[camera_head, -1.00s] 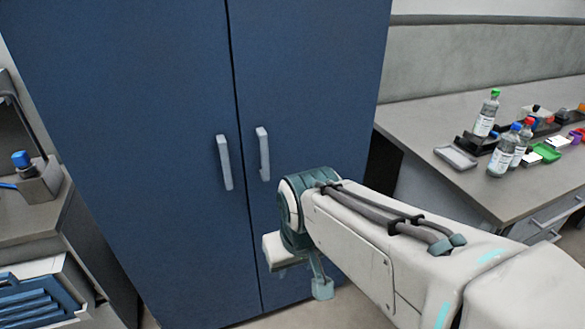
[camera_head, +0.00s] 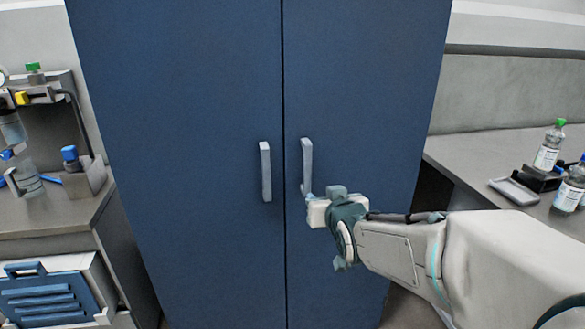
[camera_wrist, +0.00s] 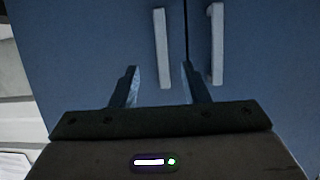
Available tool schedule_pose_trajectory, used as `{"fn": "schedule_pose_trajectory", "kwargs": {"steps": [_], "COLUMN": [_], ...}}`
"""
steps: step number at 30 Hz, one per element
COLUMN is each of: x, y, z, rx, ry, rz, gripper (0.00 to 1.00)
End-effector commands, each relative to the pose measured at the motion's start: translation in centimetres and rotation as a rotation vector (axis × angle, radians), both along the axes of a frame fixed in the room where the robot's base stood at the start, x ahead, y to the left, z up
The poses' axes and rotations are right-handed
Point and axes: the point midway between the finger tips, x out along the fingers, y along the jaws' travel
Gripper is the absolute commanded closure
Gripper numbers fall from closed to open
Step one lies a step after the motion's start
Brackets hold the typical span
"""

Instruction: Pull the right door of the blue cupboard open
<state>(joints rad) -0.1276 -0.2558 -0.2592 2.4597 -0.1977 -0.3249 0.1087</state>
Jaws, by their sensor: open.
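The blue cupboard's right door (camera_head: 365,90) is shut, flush with the left door (camera_head: 180,100) along the middle seam. The right door's pale vertical bar handle (camera_head: 306,160) is beside the seam; the left door's handle (camera_head: 265,170) is across from it. My gripper (camera_head: 309,194) is at the lower end of the right handle. In the wrist view, its open fingers (camera_wrist: 159,82) lie either side of one handle (camera_wrist: 162,45), apparently the right door's. The other handle (camera_wrist: 216,45) is outside the fingers. Whether the fingertips reach around the bar in depth is unclear.
A grey bench (camera_head: 470,165) with bottles and a small tray (camera_head: 513,190) stands on the right. A left counter (camera_head: 50,212) holds lab equipment, above a blue slatted bin (camera_head: 48,295). My arm spans the lower right, in front of the right door.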

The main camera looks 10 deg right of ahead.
Motion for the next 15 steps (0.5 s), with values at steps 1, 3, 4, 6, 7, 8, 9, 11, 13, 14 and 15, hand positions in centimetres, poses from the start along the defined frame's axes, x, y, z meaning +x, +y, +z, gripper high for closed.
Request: {"fn": "schedule_pose_trajectory", "kwargs": {"steps": [1,3,4,6,7,8,9,11,13,14,15], "x": [0.8,1.6,1.8,2.3,2.4,2.5,2.6,2.7,2.9,3.1,3.3], "y": [-0.1,-0.3,-0.4,-0.4,-0.4,-0.4,-0.5,-0.5,-0.5,-0.5,-0.5], "z": [-0.5,0.0,0.3,0.8,1.0,1.1,1.3,1.6,1.8,1.8,1.8], "rx": [-0.003,-0.008,-0.009,-0.012,-0.012,-0.014,-0.015,-0.016,-0.016,-0.017,-0.017], "ry": [-0.061,-0.143,-0.174,-0.234,-0.254,-0.271,-0.290,-0.308,-0.317,-0.318,-0.318], "rz": [0.006,0.015,0.017,0.025,0.029,0.031,0.034,0.036,0.038,0.038,0.038], "gripper": [0.58,0.58,0.58,0.58,0.58,0.58,0.58,0.58,0.58,0.58,0.58]}}
